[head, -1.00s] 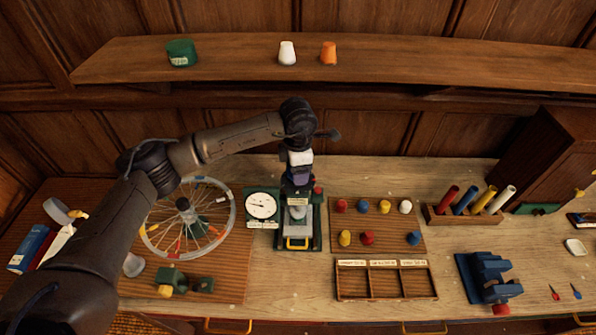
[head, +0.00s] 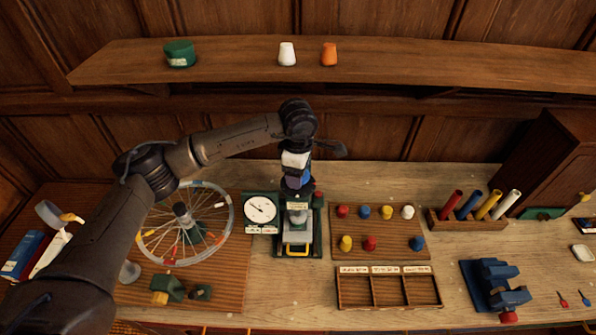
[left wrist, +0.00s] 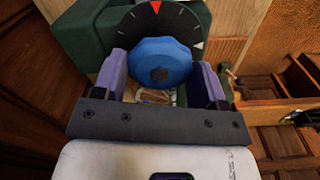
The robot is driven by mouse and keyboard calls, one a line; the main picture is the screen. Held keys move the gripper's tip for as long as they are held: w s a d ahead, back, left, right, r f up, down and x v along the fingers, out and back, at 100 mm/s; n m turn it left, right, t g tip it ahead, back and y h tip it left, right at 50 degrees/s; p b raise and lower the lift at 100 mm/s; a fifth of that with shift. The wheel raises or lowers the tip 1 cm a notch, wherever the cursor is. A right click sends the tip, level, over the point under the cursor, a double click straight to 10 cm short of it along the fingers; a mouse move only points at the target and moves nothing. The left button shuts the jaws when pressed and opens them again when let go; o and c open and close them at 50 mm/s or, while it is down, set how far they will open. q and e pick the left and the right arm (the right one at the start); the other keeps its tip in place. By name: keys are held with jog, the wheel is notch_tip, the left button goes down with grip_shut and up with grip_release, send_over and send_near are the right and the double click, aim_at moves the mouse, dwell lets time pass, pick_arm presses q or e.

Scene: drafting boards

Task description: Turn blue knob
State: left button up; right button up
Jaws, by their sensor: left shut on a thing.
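In the left wrist view the blue knob (left wrist: 160,60) is a faceted round knob in front of a black dial disc (left wrist: 190,25) with a red mark at the top and a pale mark at the right. My left gripper (left wrist: 162,78) has its purple fingers on either side of the knob and is shut on it. In the head view my left gripper (head: 297,184) is at the top of a green device (head: 318,225) and hides the knob. My right gripper is not in view.
A white gauge (head: 261,209) stands just left of the device, and a spoked wheel (head: 228,232) is farther left. A board of coloured knobs (head: 378,225) and a wooden compartment tray (head: 388,305) lie to the right. A shelf (head: 420,62) runs along the back.

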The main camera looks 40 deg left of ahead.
pick_arm(q)
jog(key=shift+r, duration=0.1)
jog(key=o, duration=0.9)
jog(key=shift+o, duration=0.2)
notch_tip(320, 180, up, 14)
jog(key=shift+b, duration=0.45)
dwell(0.3)
